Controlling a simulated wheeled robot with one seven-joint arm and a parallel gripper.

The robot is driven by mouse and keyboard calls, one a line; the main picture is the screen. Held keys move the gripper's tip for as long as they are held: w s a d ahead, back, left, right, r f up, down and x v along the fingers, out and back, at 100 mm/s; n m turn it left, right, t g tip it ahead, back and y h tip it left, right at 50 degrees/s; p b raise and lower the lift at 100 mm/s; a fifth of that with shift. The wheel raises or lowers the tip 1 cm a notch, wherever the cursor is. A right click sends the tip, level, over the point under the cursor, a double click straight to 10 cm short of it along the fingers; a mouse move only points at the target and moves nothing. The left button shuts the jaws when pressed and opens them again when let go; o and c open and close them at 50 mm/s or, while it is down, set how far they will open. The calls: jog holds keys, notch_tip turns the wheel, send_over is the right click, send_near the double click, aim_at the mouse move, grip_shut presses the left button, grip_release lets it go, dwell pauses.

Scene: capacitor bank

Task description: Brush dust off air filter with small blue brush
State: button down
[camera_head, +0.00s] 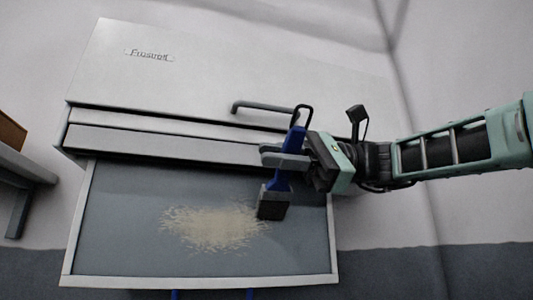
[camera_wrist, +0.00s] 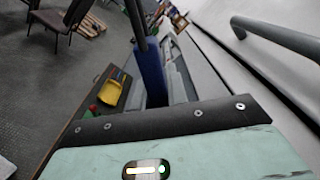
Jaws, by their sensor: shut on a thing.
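A grey air filter (camera_head: 120,225) with a pale frame lies below the front of a white unit. A patch of beige dust (camera_head: 208,228) covers its middle. My gripper (camera_head: 285,160) is shut on the blue handle of a small brush (camera_head: 297,140). The brush hangs with its dark bristle end (camera_head: 273,203) down, over or against the filter at the right edge of the dust; I cannot tell if it touches. In the wrist view the blue handle (camera_wrist: 151,72) stands in front of my gripper; the bristles are hidden there.
The white unit (camera_head: 230,75) with a dark bar handle (camera_head: 270,111) stands behind the filter, close to my gripper. The handle shows at right in the wrist view (camera_wrist: 280,38). A yellow object (camera_wrist: 113,90) sits on a dark surface at left, with a chair (camera_wrist: 60,22) beyond.

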jog(key=shift+w+d, duration=0.1)
jog(key=shift+d, duration=0.1)
jog(key=shift+a+f+b, duration=0.1)
jog(key=shift+f+b, duration=0.6)
jog(key=shift+f, duration=0.05)
jog(key=shift+a, duration=0.1)
jog(key=shift+x, duration=1.5)
jog(key=x, duration=0.3)
jog(key=shift+f, duration=0.1)
